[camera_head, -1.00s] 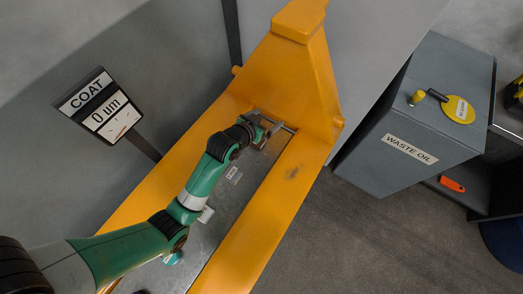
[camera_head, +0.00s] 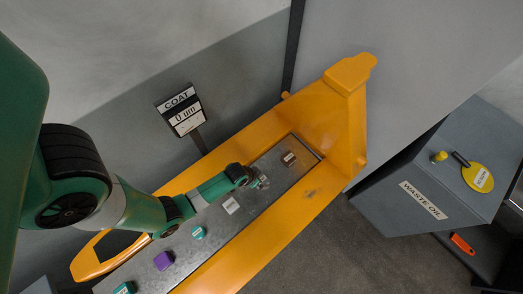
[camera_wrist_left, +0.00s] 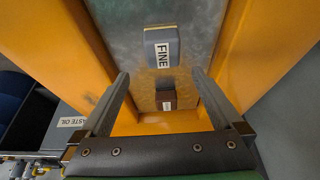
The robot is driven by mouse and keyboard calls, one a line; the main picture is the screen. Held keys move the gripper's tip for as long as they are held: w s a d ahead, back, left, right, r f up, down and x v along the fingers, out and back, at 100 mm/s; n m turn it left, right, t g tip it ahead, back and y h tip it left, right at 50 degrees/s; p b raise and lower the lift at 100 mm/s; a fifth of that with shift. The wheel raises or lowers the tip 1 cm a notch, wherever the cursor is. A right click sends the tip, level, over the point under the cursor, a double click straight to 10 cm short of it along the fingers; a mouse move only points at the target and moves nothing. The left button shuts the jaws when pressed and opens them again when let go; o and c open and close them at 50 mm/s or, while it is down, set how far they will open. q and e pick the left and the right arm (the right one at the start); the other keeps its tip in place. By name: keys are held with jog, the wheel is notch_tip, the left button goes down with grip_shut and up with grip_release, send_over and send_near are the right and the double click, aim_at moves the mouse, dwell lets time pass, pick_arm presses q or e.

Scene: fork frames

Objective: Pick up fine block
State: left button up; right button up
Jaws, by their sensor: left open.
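The fine block (camera_wrist_left: 161,48) is grey with a yellow edge and a white label reading FINE. It lies on the metal bed in the upper middle of the left wrist view. My right gripper is not seen.
A teal block (camera_head: 198,232), a purple block (camera_head: 163,261) and a green block (camera_head: 124,288) lie nearer along the bed. Raised yellow sides (camera_head: 300,215) flank it.

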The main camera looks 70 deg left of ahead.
aim_at(262, 179)
pick_arm(q)
jog(key=b+x, duration=0.1)
jog(key=x, duration=0.2)
jog(key=shift+f, duration=0.1)
jog(key=b+x, duration=0.4)
jog(key=shift+s+a+f, duration=0.15)
jog(key=shift+s+a, duration=0.05)
jog(key=shift+s, duration=0.05)
jog(key=shift+w+f, duration=0.25)
jog(key=shift+f, duration=0.05)
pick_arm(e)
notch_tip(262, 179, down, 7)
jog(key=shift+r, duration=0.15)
pick_arm(q)
jog(key=shift+c, duration=0.2)
jog(key=c, duration=1.4)
